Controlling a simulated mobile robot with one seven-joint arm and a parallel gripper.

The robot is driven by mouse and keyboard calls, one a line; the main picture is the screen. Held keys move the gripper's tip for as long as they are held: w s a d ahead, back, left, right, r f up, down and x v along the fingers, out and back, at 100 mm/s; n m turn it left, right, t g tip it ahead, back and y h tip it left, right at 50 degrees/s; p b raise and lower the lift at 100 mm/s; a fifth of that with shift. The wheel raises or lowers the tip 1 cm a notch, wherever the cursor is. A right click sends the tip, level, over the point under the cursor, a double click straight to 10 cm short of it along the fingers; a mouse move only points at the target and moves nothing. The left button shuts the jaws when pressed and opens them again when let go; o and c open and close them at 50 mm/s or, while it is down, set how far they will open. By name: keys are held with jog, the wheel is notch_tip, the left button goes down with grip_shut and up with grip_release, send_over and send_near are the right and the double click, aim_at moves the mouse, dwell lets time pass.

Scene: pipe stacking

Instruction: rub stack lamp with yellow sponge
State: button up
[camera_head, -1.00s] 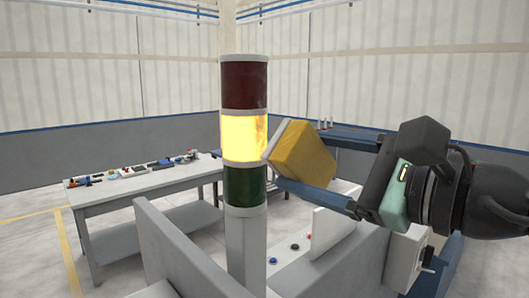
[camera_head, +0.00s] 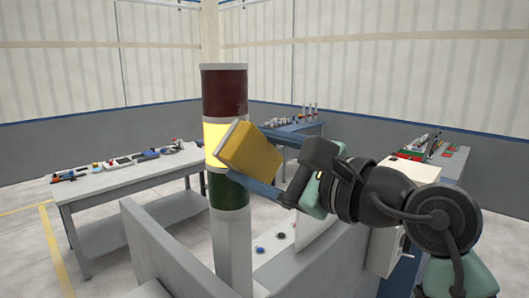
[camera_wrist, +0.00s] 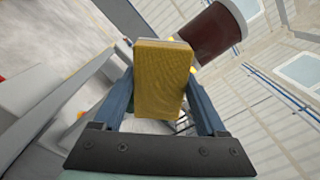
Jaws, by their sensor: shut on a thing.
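The stack lamp (camera_head: 224,95) stands upright on a grey post. It has a dark red segment on top, a lit yellow one in the middle and a dark green one below. My gripper (camera_head: 262,160) is shut on the yellow sponge (camera_head: 252,150), with a blue finger on each side. The sponge is tilted and overlaps the right part of the yellow segment in the head view; I cannot tell for sure whether it touches. In the wrist view the sponge (camera_wrist: 162,80) sits between the fingers, and the red segment (camera_wrist: 212,35) shows beyond it.
Grey machine panels (camera_head: 165,245) surround the post's lower part, with buttons (camera_head: 260,250) on the right. A table with small parts (camera_head: 125,180) stands at the left. Benches with tools (camera_head: 430,150) stand behind at the right. Open floor lies at the far left.

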aim_at(259, 135)
jog(key=shift+x, duration=1)
dwell(0.6)
jog(key=shift+w+d+b, duration=0.6)
jog(key=shift+w+d, duration=0.75)
jog(key=shift+d, duration=0.15)
jog(key=shift+a+r, duration=0.1)
jog(key=shift+r, duration=0.7)
jog(key=shift+s+a+f+b, duration=0.15)
jog(key=shift+s+a+b, duration=0.2)
jog(key=shift+s+a, duration=0.15)
jog(key=shift+s+a+b, duration=0.55)
jog(key=shift+s+a, duration=0.3)
jog(key=shift+a, duration=0.1)
jog(key=shift+r+p, duration=0.3)
jog(key=shift+r, duration=0.65)
jog(key=shift+w+d, duration=1.4)
jog(key=shift+d, duration=0.05)
